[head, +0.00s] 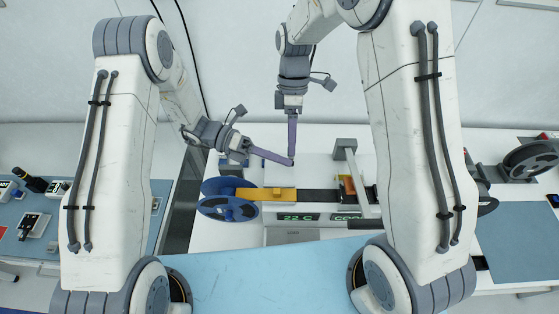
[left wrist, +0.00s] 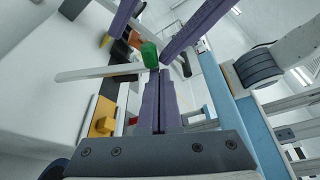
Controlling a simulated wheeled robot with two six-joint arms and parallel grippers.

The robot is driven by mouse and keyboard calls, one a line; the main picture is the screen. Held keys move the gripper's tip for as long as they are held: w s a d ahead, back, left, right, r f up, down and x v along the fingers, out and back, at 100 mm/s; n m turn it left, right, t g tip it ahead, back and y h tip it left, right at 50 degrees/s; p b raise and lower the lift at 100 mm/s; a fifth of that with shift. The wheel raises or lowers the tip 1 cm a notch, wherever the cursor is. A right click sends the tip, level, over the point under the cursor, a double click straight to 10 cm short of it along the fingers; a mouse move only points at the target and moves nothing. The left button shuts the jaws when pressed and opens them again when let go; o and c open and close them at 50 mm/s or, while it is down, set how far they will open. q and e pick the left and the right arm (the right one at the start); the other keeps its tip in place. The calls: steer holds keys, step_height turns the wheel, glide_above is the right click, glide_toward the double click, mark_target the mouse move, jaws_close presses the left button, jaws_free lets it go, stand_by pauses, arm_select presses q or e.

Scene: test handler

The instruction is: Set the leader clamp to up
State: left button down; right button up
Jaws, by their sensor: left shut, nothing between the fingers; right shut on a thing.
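My left gripper (head: 270,157) is shut and empty, reaching in from the left over the white test handler (head: 318,170). Its closed purple fingers also show in the left wrist view (left wrist: 161,100). My right gripper (head: 291,137) points straight down, its fingertips close beside the left fingertips. In the left wrist view a green piece (left wrist: 149,55) shows between two purple fingers at the top. It may be the leader clamp's handle. The fingers hide it in the head view, so I cannot tell the clamp's position.
A blue reel (head: 229,199) at the handler's left feeds a yellow strip (head: 263,194) onto a dark track (head: 320,196). A grey bridge (head: 346,146) stands across the track. Green-lit displays (head: 298,217) face the front. A second reel (head: 530,158) is at right.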

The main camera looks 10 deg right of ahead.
steer(key=shift+o, duration=0.3)
steer(key=shift+w+d+f, duration=0.1)
steer(key=shift+w+f, duration=0.25)
steer(key=shift+f, duration=0.45)
arm_select(q)
steer(key=shift+w, duration=0.4)
arm_select(e)
steer(key=shift+s, duration=0.15)
arm_select(q)
steer(key=shift+d, duration=0.1)
arm_select(e)
steer(key=v, duration=0.9)
arm_select(q)
steer(key=shift+w, duration=0.25)
arm_select(e)
steer(key=s+a+r+m+t, duration=0.1)
steer(key=s+m, duration=0.3)
steer(key=s, duration=0.8)
steer(key=s+a+m+t, duration=0.2)
steer(key=s+m, duration=0.3)
steer(key=s, duration=0.7)
steer(key=shift+a+r+t+y, duration=0.3)
steer(key=shift+r+t, duration=0.1)
steer(key=shift+t, duration=0.2)
